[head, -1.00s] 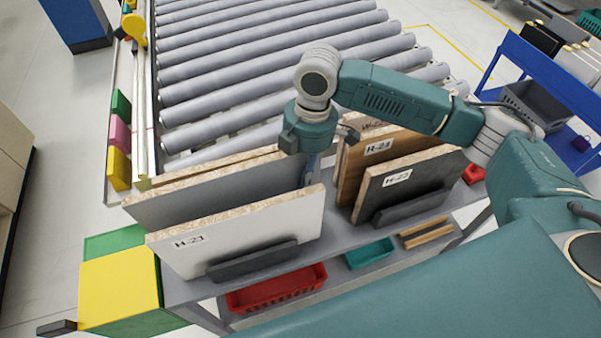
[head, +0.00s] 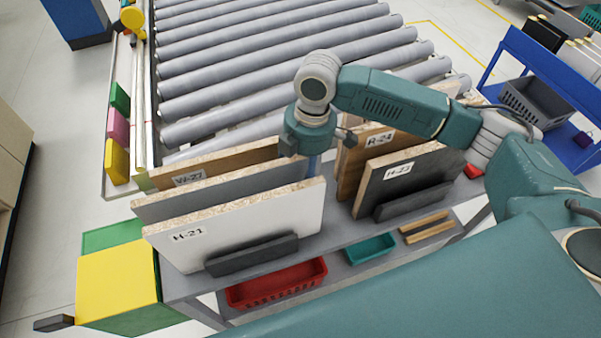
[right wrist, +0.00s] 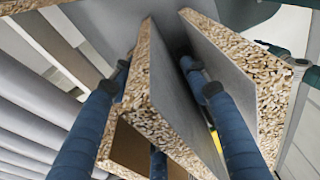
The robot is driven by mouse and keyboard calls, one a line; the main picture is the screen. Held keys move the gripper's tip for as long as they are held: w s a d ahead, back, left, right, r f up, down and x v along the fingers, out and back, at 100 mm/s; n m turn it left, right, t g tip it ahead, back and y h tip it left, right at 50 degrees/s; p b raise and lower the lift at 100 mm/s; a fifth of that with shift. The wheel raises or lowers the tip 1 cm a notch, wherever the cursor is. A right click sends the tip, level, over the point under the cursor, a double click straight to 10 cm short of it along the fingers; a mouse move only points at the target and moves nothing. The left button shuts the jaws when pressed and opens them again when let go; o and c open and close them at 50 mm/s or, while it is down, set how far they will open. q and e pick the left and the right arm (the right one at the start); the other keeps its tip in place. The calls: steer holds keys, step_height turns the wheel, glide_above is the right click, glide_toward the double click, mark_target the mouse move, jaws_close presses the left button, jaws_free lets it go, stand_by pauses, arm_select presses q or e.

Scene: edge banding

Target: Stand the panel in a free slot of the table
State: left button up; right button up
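The grey panel (head: 225,192) stands upright on edge between a white panel in front and a brown panel behind. Its chipboard edge also shows in the right wrist view (right wrist: 153,95). Its lower part is hidden by the white panel, so I cannot tell whether it sits in a slot. My right gripper (head: 313,167) is at its right end, with the blue fingers (right wrist: 156,68) on either side of it, shut on it. The table (head: 335,235) bears the panels in dark slot holders. My left gripper is not in view.
The white panel (head: 250,222) is close in front, the brown panel (head: 220,168) close behind. A dark panel (head: 410,175) and a wooden one (head: 352,165) stand to the right. A roller conveyor (head: 270,60) lies behind. Red (head: 275,284) and teal (head: 370,249) bins sit below.

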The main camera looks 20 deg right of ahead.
steer(key=shift+s+d+f, duration=0.1)
steer(key=shift+d+f, duration=0.05)
steer(key=shift+f, duration=0.1)
steer(key=shift+r, duration=0.5)
steer(key=r, duration=0.7)
steer(key=d+r, duration=0.1)
steer(key=r, duration=0.3)
steer(key=shift+d+r, duration=0.1)
steer(key=shift+r, duration=0.1)
